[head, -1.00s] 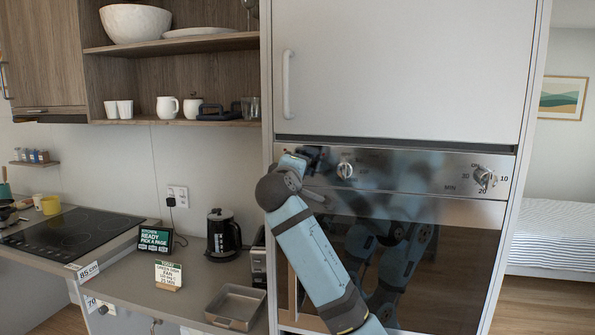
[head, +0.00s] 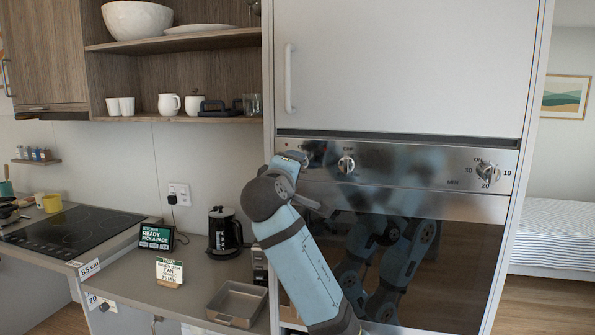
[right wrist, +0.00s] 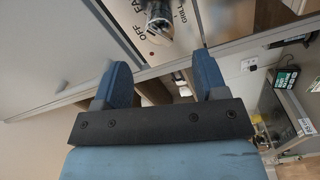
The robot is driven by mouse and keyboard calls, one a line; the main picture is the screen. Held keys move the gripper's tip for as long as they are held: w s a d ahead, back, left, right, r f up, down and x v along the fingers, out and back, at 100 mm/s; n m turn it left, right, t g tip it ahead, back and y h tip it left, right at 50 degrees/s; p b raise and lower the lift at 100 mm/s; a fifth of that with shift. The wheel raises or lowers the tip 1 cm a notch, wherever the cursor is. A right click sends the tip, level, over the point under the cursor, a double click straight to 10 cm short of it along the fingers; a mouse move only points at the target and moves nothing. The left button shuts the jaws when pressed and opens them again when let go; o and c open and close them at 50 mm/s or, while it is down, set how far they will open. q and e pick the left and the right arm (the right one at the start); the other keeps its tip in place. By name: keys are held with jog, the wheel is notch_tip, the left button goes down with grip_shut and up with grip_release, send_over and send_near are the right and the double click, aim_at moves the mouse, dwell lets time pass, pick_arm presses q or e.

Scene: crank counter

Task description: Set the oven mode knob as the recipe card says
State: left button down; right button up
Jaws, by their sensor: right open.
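The oven mode knob (right wrist: 158,20) shows in the right wrist view, with the words OFF, FA… and GRILL on the steel panel around it. Which word it points at I cannot tell. My right gripper (right wrist: 157,66) is open and empty, its two blue fingers apart from the knob, which lies beyond and between the fingertips. In the head view my right gripper (head: 297,158) is at the left end of the oven panel and hides most of that knob. The recipe card (head: 169,271) stands on the counter and reads FAN, with a temperature and 25 MIN below. My left gripper is not in view.
The oven door (head: 450,270) is below.

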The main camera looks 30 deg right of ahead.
jog(key=b+v, duration=0.1)
jog(key=v, duration=0.6)
dwell(0.3)
jog(key=w+a+f+n+t+y+p, duration=0.1)
jog(key=a+f+n+y, duration=0.15)
jog(key=f, duration=0.75)
jog(key=w+a+f+n+t+y+p, duration=0.1)
jog(key=f+y, duration=0.3)
jog(key=f, duration=0.5)
jog(key=s+a+f+y, duration=0.2)
jog(key=s+f, duration=0.1)
jog(key=f, duration=0.5)
jog(key=s+a+f+y, duration=0.2)
jog(key=f+y, duration=0.1)
jog(key=f, duration=0.5)
jog(key=s+a+f+m+g+y+p, duration=0.1)
jog(key=s+a+f+m+y, duration=0.1)
jog(key=s+f, duration=0.8)
jog(key=s+a+f+m+g+y+p, duration=0.1)
jog(key=s+a+f+m+g+y, duration=0.1)
jog(key=s+f, duration=0.7)
jog(key=s+a+m+y, duration=0.1)
jog(key=s, duration=0.5)
jog(key=shift+s+a+f+m+p, duration=0.2)
jog(key=shift+s+f+m+p, duration=0.1)
jog(key=shift+s+f+m, duration=0.05)
